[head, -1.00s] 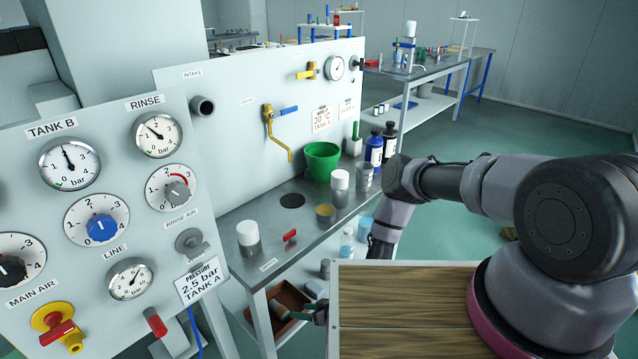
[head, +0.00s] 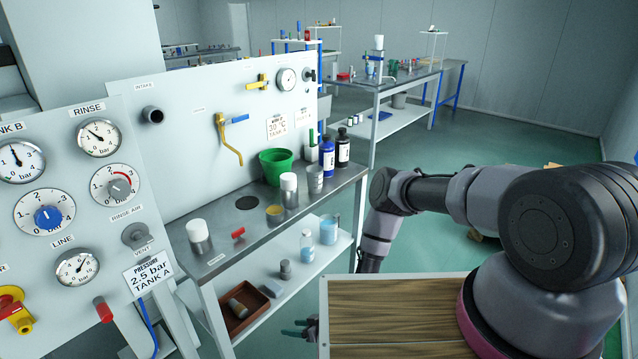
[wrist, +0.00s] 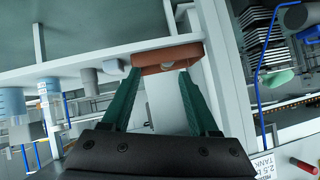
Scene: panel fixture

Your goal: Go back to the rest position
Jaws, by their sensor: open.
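My gripper (head: 312,325) is low in the head view, beside the left edge of my wooden-topped base. Beyond the fingertips is a brown tray (wrist: 168,57) on the bench's lower shelf. The fingers appear apart from it. My arm is bent down on the right of the head view.
The panel (head: 190,110) with gauges and valves stands at left. The steel bench (head: 265,228) carries a green bucket (head: 276,166), bottles and white-capped jars. Its lower shelf holds the brown tray (head: 262,318) and several containers. Open green floor (head: 430,150) lies behind my arm.

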